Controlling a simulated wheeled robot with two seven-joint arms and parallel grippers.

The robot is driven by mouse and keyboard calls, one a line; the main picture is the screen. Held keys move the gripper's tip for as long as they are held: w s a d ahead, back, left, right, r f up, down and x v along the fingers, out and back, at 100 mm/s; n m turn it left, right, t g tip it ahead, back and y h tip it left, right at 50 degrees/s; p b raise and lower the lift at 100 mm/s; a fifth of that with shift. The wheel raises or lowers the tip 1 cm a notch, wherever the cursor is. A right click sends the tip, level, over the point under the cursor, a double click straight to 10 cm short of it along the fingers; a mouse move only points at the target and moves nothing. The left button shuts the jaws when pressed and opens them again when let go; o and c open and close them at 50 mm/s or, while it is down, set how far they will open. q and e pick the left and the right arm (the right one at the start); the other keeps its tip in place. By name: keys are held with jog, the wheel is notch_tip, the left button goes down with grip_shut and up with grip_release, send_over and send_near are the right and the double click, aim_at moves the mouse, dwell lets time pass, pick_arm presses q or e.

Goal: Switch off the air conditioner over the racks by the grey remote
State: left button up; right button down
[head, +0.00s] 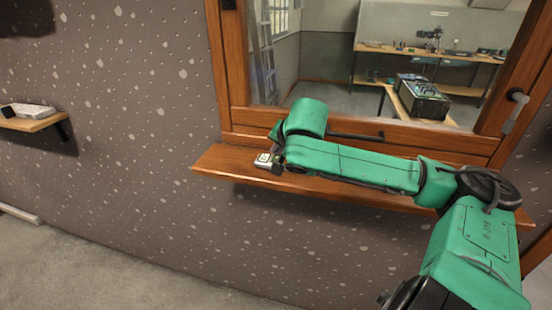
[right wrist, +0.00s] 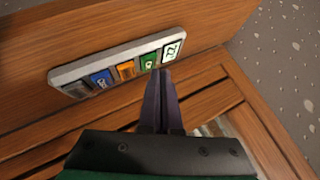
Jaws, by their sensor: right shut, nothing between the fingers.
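A light-grey device with a row of coloured buttons, which looks like the remote (head: 264,159), lies on the wooden window sill. In the right wrist view the remote (right wrist: 68,77) shows dark, blue, orange, green and white buttons. My right gripper (head: 276,164) is at the remote, shut and empty. In the right wrist view its fingertips (right wrist: 164,71) are together at the edge by the green and white buttons; I cannot tell whether they touch. Part of the remote is hidden by my right gripper in the head view. No air conditioner is visible. My left gripper is out of view.
The wooden sill (head: 225,163) runs under a window with a wooden frame (head: 222,70) and a handle (head: 516,108). Behind the glass are benches with equipment. A small wall shelf (head: 32,124) at the left holds a pale keypad-like object and a dark item.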

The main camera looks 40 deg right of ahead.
jog(key=shift+f, duration=0.4)
dwell(0.5)
jog(key=shift+r+p, duration=0.75)
jog(key=shift+p, duration=0.1)
notch_tip(320, 180, up, 5)
jog(key=p, duration=0.5)
jog(key=shift+r+p, duration=0.1)
jog(key=shift+p, duration=0.2)
dwell(0.5)
